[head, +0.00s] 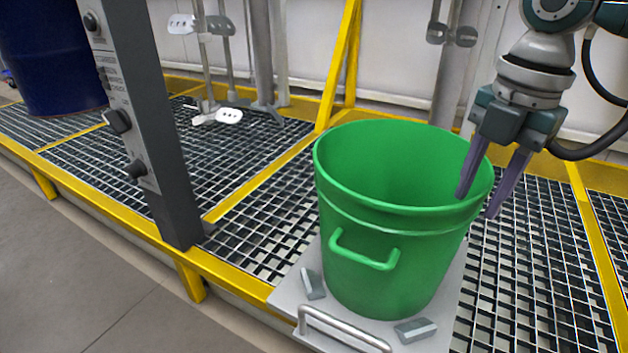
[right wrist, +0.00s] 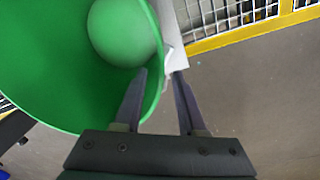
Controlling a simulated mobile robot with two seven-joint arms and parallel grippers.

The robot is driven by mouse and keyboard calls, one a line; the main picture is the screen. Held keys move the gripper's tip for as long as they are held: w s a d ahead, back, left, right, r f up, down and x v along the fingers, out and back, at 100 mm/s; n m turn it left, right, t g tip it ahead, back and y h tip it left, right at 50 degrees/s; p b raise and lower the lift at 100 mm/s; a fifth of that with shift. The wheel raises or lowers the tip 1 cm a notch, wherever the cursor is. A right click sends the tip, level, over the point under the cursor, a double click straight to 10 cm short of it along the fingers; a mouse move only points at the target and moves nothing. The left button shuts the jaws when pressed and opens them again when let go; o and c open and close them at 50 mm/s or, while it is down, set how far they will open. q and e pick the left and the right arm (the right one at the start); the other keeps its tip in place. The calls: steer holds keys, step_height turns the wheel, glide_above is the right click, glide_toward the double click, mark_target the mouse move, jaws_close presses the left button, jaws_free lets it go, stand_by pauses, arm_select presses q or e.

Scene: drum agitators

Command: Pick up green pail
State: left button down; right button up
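The green pail (head: 385,240) stands upright and looks empty on a light grey plate (head: 455,300) with a bar handle. A green handle shows on the side of the pail facing me. My right gripper (head: 478,203) points down at the pail's right rim. Its fingers are apart, one over the inside and one outside the wall. In the right wrist view the fingers (right wrist: 160,80) straddle the rim of the green pail (right wrist: 75,75), with a gap visible between them. I cannot tell whether either finger touches the wall. My left gripper is not in view.
A grey control post (head: 150,130) with knobs stands left of the pail. A dark blue drum (head: 55,55) is at the far left. Agitator shafts with paddles (head: 228,116) stand behind. The floor is yellow-framed grating (head: 255,190), with a yellow brace (head: 337,70) behind the pail.

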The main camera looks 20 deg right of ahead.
mark_target(467, 224)
step_height(467, 224, down, 4)
steer(key=b, duration=0.3)
steer(key=shift+w+f, duration=0.15)
steer(key=shift+f, duration=0.05)
steer(key=shift+r, duration=0.1)
jaws_close()
stand_by(1.0)
